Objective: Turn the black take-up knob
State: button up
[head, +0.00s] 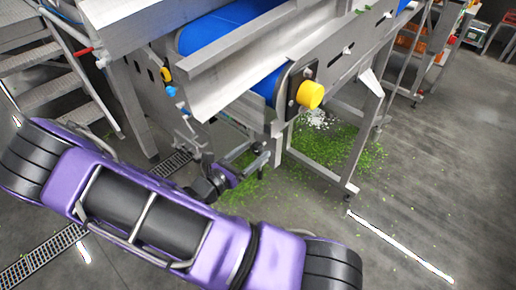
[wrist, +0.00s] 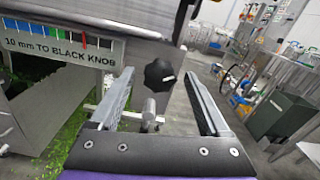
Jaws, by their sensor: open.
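The black take-up knob (wrist: 159,75) is a lobed knob with a white mark on its face, on a metal bracket in the wrist view. My gripper (wrist: 160,88) is open, with one finger to each side of the knob in the picture. The knob appears ahead of the fingers; I cannot tell the exact gap. No contact shows. A sign (wrist: 60,52) at left reads "10 mm TO BLACK KNOB", under a coloured scale with a red pointer (wrist: 84,40). In the head view my gripper (head: 254,163) is low beside the conveyor frame, and I cannot make out the black knob there.
The conveyor (head: 235,85) has a blue belt and a yellow round cap (head: 310,95) on its side. Green scraps (head: 335,150) litter the floor beneath it. Metal stairs (head: 45,65) stand at left. The floor at right (head: 440,170) is mostly clear.

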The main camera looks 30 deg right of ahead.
jog(key=shift+x, duration=1.25)
grip_shut()
